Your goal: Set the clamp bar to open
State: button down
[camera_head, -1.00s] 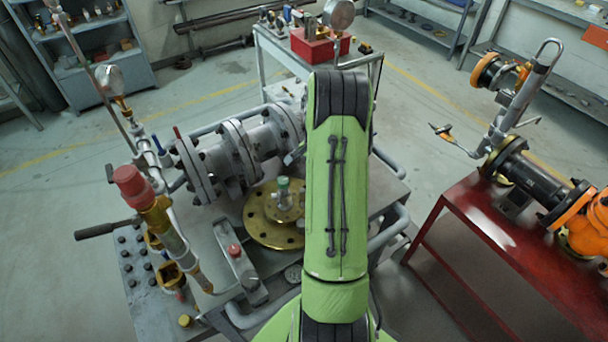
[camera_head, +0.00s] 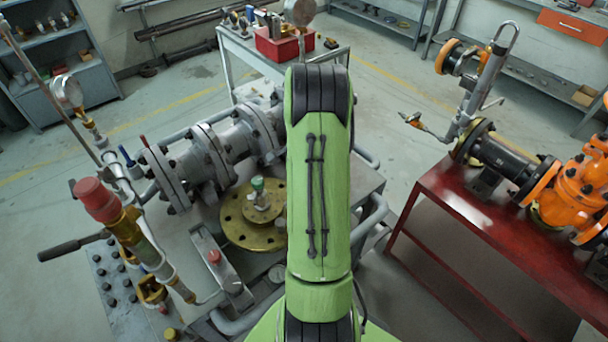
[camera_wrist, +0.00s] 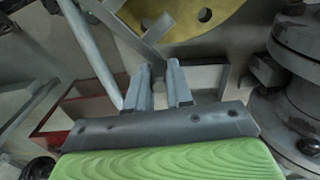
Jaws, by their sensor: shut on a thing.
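My gripper (camera_wrist: 159,85) shows in the wrist view, its two grey fingers close together with a small grey piece between them. That piece appears to be part of the clamp bar (camera_wrist: 122,32), a flat grey bar running up to the upper left, beside a brass disc. How far the bar is turned is hard to tell. In the head view my green arm covers the gripper and the bar.
The brass flange disc (camera_head: 236,228) lies on the grey bench beside a bolted grey pipe valve (camera_head: 208,155). A gauge pipe with a red cap (camera_head: 97,199) stands at the left. A red table (camera_head: 470,235) with an orange valve (camera_head: 578,190) stands at the right.

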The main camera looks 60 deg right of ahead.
jog(key=c, duration=1)
grip_release()
jog(key=shift+r, duration=0.15)
notch_tip(320, 180, up, 16)
jog(key=shift+f+p, duration=0.2)
jog(key=shift+p, duration=0.9)
